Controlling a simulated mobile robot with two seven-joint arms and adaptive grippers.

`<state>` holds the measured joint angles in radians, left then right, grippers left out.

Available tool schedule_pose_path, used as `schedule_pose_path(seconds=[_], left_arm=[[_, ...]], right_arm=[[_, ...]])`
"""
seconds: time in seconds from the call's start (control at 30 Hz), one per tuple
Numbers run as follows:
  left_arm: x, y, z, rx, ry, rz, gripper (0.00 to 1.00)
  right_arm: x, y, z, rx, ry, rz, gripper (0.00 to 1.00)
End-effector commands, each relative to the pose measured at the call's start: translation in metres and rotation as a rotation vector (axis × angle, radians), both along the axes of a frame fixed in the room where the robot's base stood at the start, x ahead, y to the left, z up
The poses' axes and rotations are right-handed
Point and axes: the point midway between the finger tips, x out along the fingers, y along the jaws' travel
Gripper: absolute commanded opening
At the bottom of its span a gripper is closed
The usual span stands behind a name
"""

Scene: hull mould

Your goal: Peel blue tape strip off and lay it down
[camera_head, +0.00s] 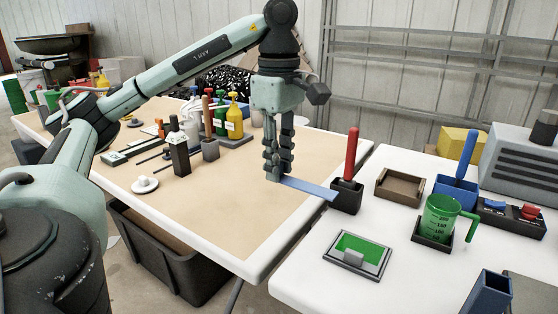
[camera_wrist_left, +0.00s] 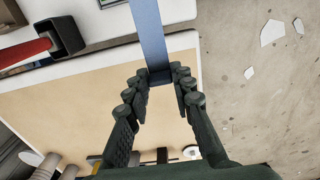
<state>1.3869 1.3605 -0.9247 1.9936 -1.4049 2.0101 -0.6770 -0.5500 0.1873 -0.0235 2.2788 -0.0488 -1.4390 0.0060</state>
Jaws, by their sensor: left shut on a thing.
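The blue tape strip (camera_head: 309,188) is a flat, straight blue band. My left gripper (camera_head: 275,178) points down and is shut on one end of it above the tan-topped table. The strip extends to the right, and its far end appears near a black holder with a red handle; I cannot tell whether it touches anything. In the left wrist view the strip (camera_wrist_left: 151,35) runs from between the fingertips (camera_wrist_left: 160,78) to the top edge. My right gripper is out of view.
The tan-topped table (camera_head: 230,225) holds several bottles (camera_head: 219,118) at the back. The white table (camera_head: 325,290) at right carries a red-handled tool in a black holder (camera_head: 347,196), a wooden tray (camera_head: 400,186), a green jug (camera_head: 440,218) and a green pad (camera_head: 358,252). A black bin (camera_head: 165,250) stands below.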

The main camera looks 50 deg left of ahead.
Motion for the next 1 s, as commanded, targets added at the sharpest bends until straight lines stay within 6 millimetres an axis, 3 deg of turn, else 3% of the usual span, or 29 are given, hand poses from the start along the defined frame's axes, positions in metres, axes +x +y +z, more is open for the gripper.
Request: schedule_pose_path(seconds=[0.57, 1.0], left_arm=[[0.000, 0.000, 0.016, 0.000, -0.001, -0.001, 0.07], [0.001, -0.001, 0.049, -0.001, -0.006, -0.002, 0.07]], right_arm=[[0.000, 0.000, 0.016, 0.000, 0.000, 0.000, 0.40], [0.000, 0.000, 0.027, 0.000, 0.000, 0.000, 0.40]])
